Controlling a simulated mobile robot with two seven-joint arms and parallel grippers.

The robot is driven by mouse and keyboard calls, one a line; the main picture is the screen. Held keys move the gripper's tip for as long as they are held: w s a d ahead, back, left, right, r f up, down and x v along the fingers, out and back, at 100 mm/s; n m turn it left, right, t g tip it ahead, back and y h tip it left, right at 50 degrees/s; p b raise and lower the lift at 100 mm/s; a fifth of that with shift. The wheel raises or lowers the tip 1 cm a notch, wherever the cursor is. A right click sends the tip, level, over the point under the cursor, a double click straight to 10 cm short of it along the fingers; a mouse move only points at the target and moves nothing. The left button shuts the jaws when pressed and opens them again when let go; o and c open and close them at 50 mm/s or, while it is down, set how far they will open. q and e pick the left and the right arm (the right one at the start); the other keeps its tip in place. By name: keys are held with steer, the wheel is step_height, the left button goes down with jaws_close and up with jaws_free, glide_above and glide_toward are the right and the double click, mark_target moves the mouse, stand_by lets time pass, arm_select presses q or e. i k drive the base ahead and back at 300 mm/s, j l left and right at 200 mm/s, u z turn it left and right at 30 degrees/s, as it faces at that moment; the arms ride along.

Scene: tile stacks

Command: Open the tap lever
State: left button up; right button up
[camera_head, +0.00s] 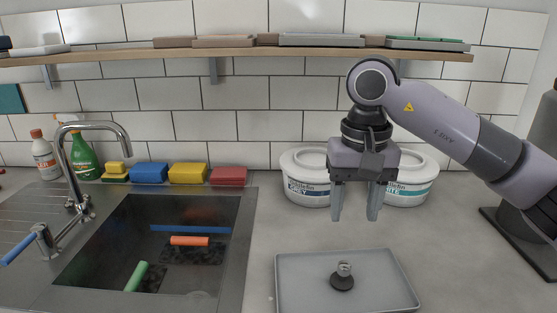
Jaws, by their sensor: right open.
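The tap (66,165) is a chrome gooseneck at the left of the sink, its spout arching over the basin. A chrome valve body (45,241) stands at its front left, and a blue-sleeved lever (18,248) sticks out from it towards the lower left. The lever's tip is close to the picture's left edge. My right gripper (356,216) points down with its two fingers apart and nothing between them. It hangs above the counter, behind the grey tray and well to the right of the tap. My left gripper is not in view.
The sink (100,261) holds orange, green and blue bars. Coloured sponges (187,173) line its back edge, with bottles (82,152) behind the tap. Two white tubs (305,190) stand behind my right gripper. A grey tray (300,275) with a small knobbed object (342,282) lies in front.

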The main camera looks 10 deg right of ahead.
mark_target(41, 231)
steer(key=k, duration=1)
